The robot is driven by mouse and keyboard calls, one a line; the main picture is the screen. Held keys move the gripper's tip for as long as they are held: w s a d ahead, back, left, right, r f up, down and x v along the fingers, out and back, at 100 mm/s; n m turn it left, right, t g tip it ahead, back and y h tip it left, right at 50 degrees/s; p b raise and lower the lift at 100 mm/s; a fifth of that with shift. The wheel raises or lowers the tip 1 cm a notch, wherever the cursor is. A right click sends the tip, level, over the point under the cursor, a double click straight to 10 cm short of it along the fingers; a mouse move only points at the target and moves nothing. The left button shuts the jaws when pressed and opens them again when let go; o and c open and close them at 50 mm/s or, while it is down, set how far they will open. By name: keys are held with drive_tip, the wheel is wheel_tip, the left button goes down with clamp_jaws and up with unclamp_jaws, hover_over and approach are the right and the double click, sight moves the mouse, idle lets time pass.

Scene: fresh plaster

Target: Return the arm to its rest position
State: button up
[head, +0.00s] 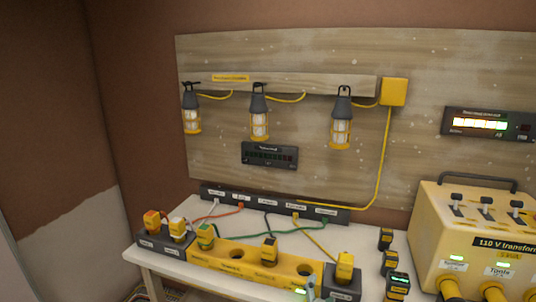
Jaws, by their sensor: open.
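My arm and my gripper do not show in the head view. A small pale upright piece (311,287) stands at the bottom edge by the charger; I cannot tell what it is. The white table (178,277) carries a long yellow block (218,258) with round holes and dark end sections. Several yellow-and-black battery-like packs stand in it, one of them (269,249) near the middle and another (345,267) at the right end.
A yellow transformer box (431,230) with switches stands at the right. More dark packs (386,239) stand beside it. Three caged lamps (340,125) hang from a wooden rail on the backboard. A labelled socket strip (270,204) with coloured cables runs along the table's back.

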drive_tip(key=s+d+f+m+y, duration=0.1)
drive_tip(key=s+f+m+y, duration=0.15)
drive_tip(key=s+f, duration=0.4)
drive_tip(key=s+d+f+m+y, duration=0.1)
drive_tip(key=s+f+m, duration=0.2)
drive_tip(key=s, duration=0.7)
drive_tip(key=s+d+f+m+y, duration=0.1)
drive_tip(key=s+f+m, duration=0.3)
drive_tip(key=s, duration=0.5)
drive_tip(key=s+r+m, duration=0.3)
drive_tip(key=s+m, duration=0.1)
drive_tip(key=s, duration=0.4)
drive_tip(key=s+d+r+m, duration=0.1)
drive_tip(key=s+r+m, duration=0.2)
drive_tip(key=s, duration=0.6)
drive_tip(key=s+r+m, duration=0.3)
drive_tip(key=s+m, duration=0.3)
drive_tip(key=s, duration=0.3)
drive_tip(key=shift+s+d+g, duration=0.2)
drive_tip(key=shift+d+g, duration=0.05)
drive_tip(key=shift+g, duration=0.15)
